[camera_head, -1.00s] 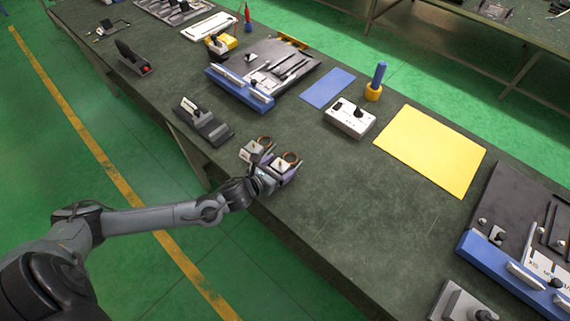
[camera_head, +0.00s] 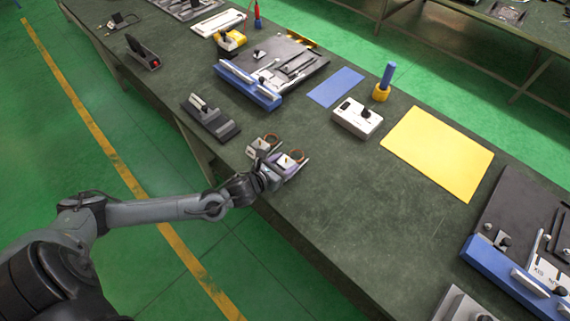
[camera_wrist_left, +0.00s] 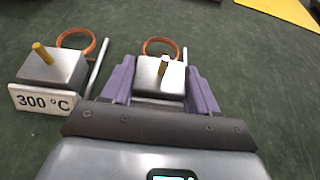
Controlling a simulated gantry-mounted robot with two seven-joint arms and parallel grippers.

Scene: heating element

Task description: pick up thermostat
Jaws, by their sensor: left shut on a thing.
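Two thermostats stand side by side near the bench's front edge. Each is a small metal block with a pin on top and a copper coil. My left gripper (camera_wrist_left: 160,68) is shut on the right one (camera_wrist_left: 157,88), with purple fingers on both its sides; it also shows in the head view (camera_head: 286,162). I cannot tell whether this thermostat is off the bench. The other thermostat (camera_wrist_left: 52,68), with a "300 °C" label, stands left of the gripper, apart from it. The gripper body hides the held one's front. My right gripper is in neither view.
A black fixture (camera_head: 211,119) lies left of the thermostats. Behind are a white box with a black knob (camera_head: 357,118), a blue mat (camera_head: 336,88) and a yellow mat (camera_head: 437,152). The bench is clear to the right of my gripper.

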